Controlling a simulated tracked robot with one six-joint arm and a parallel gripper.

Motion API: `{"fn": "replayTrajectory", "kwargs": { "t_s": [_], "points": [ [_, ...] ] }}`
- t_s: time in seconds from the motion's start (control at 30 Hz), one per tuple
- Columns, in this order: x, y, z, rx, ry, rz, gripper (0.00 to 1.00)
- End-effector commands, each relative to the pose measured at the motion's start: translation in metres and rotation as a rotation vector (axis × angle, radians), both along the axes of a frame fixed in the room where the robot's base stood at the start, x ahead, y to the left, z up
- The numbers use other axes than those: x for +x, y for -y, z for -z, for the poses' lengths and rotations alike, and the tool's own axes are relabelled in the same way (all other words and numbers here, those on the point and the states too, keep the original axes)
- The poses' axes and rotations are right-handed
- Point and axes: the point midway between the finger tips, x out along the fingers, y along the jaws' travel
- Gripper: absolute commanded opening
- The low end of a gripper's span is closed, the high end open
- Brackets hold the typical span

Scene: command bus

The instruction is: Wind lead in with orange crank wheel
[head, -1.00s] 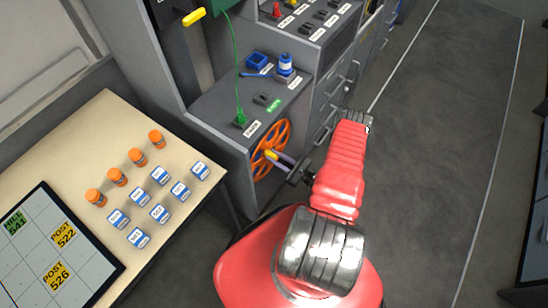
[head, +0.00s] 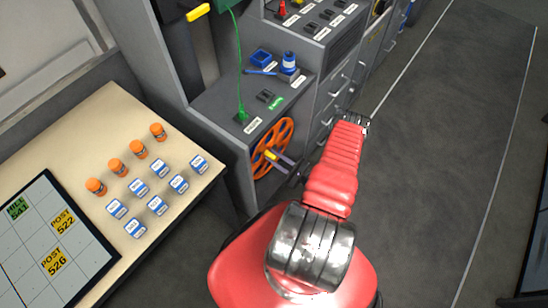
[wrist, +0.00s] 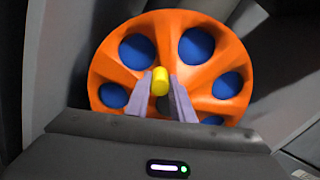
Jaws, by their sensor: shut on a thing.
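The orange crank wheel (head: 266,146) is mounted upright on the side of the grey cabinet. It also shows in the wrist view (wrist: 110,64), with blue seen through its round openings. Its yellow handle (wrist: 160,80) sticks out towards me, near the wheel's middle in the wrist view. My gripper (head: 274,158) is shut on the handle, one finger on each side, as the wrist view (wrist: 165,92) shows. A green lead (head: 239,70) hangs from above down to a green plug at a labelled socket on the cabinet top. Where the lead meets the wheel is hidden.
The floor at right is clear.

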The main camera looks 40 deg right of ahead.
Motion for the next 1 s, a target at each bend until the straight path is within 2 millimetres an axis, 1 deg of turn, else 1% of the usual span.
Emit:
{"fn": "replayTrajectory", "kwargs": {
  "t_s": [0.17, 0.2, 0.43, 0.47, 0.77, 0.87, 1.0],
  "points": [
    [-0.001, 0.001, 0.002, 0.001, -0.006, 0.004, 0.0],
    [-0.001, 0.001, 0.002, 0.001, -0.006, 0.004, 0.23],
    [-0.001, 0.001, 0.001, 0.001, -0.004, 0.004, 0.39],
    [-0.001, 0.001, 0.001, 0.001, -0.003, 0.003, 0.4],
    [-0.002, 0.001, 0.0, 0.002, -0.002, 0.004, 0.4],
    [-0.006, 0.002, 0.001, 0.001, -0.003, 0.004, 0.4],
    [-0.017, 0.005, 0.001, 0.002, -0.003, 0.005, 0.4]
  ]
}}
